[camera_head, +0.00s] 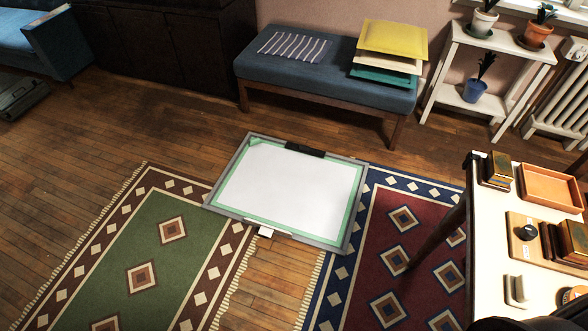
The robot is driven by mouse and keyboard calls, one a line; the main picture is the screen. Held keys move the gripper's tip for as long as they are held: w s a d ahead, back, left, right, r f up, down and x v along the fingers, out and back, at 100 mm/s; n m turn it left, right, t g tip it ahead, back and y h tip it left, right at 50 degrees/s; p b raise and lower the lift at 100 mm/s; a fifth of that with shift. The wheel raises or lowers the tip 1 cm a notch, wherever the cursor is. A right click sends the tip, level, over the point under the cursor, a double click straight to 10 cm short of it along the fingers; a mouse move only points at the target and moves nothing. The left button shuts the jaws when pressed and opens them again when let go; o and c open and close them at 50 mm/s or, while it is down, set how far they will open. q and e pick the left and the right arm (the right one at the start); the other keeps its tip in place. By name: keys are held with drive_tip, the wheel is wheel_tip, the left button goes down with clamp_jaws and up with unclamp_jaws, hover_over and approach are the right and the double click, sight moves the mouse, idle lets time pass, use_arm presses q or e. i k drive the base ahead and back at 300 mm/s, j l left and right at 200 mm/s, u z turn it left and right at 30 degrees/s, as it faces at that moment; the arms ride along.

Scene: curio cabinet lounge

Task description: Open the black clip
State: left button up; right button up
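A white sheet (287,188) with a green border covers most of the board. A small white tab (266,232) shows at the board's near edge. The board overlaps both rugs in the picture; I cannot tell its height above the floor. Neither of my grippers is in view.
A green rug (150,243) and a red and blue rug (385,285) lie on the wood floor. A blue bench (300,75) stands behind. A white table (492,260) with boxes and an orange tray (551,189) is at right. Bare floor lies at left.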

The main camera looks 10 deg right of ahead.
sight(303, 149)
drive_tip(key=j, duration=0.1)
drive_tip(key=i+j+u, duration=0.2)
drive_tip(key=j, duration=0.15)
drive_tip(key=i+j+u, duration=0.15)
drive_tip(key=j, duration=0.15)
drive_tip(key=i+j+u, duration=0.2)
drive_tip(key=j, duration=0.15)
drive_tip(key=i+j+u, duration=0.4)
drive_tip(key=i, duration=0.55)
drive_tip(key=i+l+u, duration=0.1)
drive_tip(key=i+u, duration=0.35)
drive_tip(key=i, duration=0.45)
drive_tip(key=i+z, duration=0.75)
drive_tip(key=i, duration=0.15)
drive_tip(key=i+j+z, duration=0.25)
drive_tip(key=i+z, duration=0.15)
